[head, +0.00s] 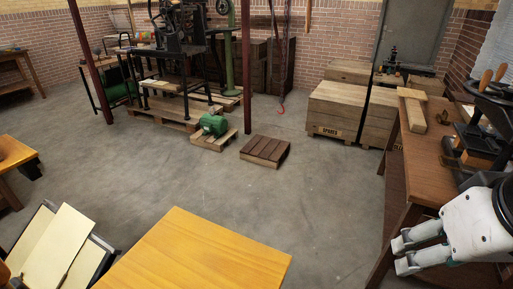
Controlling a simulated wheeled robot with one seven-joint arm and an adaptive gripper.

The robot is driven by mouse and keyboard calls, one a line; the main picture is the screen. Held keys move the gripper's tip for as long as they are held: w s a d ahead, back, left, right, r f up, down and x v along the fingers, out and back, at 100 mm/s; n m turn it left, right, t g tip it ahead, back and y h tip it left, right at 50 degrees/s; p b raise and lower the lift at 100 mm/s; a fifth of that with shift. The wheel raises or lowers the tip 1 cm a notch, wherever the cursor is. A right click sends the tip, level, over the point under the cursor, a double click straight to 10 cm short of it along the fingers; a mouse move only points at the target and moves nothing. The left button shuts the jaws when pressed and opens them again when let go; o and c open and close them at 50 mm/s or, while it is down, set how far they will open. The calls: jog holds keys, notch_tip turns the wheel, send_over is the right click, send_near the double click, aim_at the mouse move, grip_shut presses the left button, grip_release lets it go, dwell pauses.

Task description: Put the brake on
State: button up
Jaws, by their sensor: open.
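My gripper (401,256) is at the lower right, with its two pale fingers apart and nothing between them. It points left, in front of the brown workbench (432,182) at the right. No part in view can be made out for certain as the brake. A black hand press (490,120) with wooden handles stands on that bench, partly cut off by the picture edge. A large black machine (180,50) stands on wooden pallets at the back left; its small parts are too far off to tell apart.
A green motor (213,125) sits on a small pallet, beside a slatted wooden pallet (265,150). A wooden crate (335,112) stands near the bench. A yellow tabletop (205,255) is close in front. The concrete floor (310,190) in the middle is clear.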

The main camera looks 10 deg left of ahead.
jog(key=w+a+f+m+g+y+b, duration=0.1)
jog(key=w+f+b, duration=0.3)
jog(key=f+b, duration=0.45)
jog(key=w+a+f+g+b, duration=0.15)
jog(key=w+f+b, duration=0.25)
jog(key=f+b, duration=0.5)
jog(key=w+a+f+m+y+b, duration=0.15)
jog(key=w+f+b, duration=0.25)
jog(key=f+b, duration=0.45)
jog(key=w+a+f+m+g+y, duration=0.3)
jog(key=a+f+m+g+y, duration=0.35)
jog(key=a+f, duration=0.3)
jog(key=w+a+f+m+g+y, duration=0.2)
jog(key=a+f+m+g+y, duration=0.35)
jog(key=a+f+m, duration=0.35)
jog(key=shift+n+t+y, duration=0.35)
jog(key=shift+n, duration=0.15)
jog(key=b+x, duration=0.1)
jog(key=x, duration=0.3)
jog(key=b+x, duration=0.1)
jog(key=x, duration=0.3)
jog(key=f+b+x, duration=0.1)
jog(key=x, duration=0.4)
jog(key=shift+s+d, duration=0.15)
grip_shut()
